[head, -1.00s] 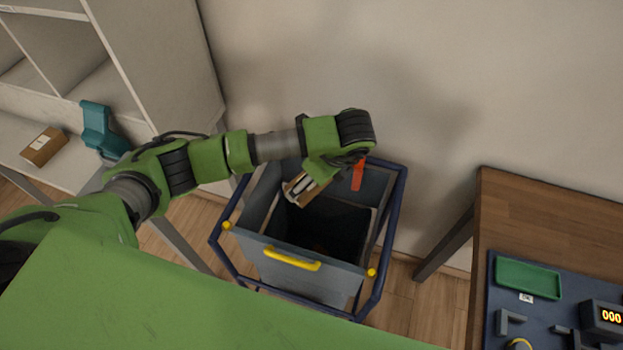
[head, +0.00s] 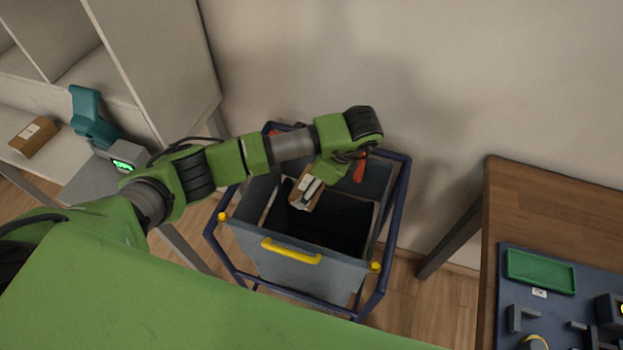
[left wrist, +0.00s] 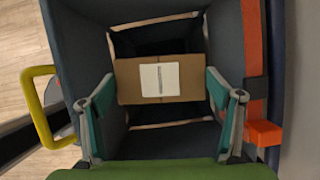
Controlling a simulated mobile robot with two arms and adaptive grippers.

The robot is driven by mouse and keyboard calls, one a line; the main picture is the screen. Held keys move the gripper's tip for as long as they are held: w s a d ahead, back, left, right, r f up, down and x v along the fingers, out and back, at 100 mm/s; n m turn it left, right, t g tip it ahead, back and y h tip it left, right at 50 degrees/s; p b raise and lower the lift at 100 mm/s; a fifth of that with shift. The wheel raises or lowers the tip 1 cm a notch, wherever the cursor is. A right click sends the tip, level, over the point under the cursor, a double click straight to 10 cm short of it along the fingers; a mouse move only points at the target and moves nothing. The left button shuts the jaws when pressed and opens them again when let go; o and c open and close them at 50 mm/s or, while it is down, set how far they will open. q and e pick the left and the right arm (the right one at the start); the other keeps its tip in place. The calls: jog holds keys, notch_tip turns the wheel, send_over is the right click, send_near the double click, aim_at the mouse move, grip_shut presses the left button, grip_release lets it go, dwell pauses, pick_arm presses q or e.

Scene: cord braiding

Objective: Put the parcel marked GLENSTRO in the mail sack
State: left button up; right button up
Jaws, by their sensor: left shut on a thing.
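The mail sack (head: 292,265) is a grey, open-topped bin in a blue tube frame with a yellow handle; it fills much of the left wrist view (left wrist: 85,40). My left gripper (head: 312,189) points down at the sack's mouth. It is shut on a brown cardboard parcel (head: 301,203) with a white label. In the left wrist view the parcel (left wrist: 190,68) sits between the teal finger pads of my gripper (left wrist: 160,90), above the dark inside of the sack. The label's writing is too small to read. My right gripper is not in view.
Another brown parcel (head: 33,138) with a pale label lies on the shelf unit at left, near a teal device (head: 92,118). A wooden table (head: 545,205) with a green tray (head: 540,271) stands at right. A wall is behind the sack.

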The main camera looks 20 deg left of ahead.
pick_arm(q)
jog(key=o, duration=1.1)
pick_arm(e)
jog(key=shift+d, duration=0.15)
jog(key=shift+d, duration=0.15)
pick_arm(q)
jog(key=v, duration=1.2)
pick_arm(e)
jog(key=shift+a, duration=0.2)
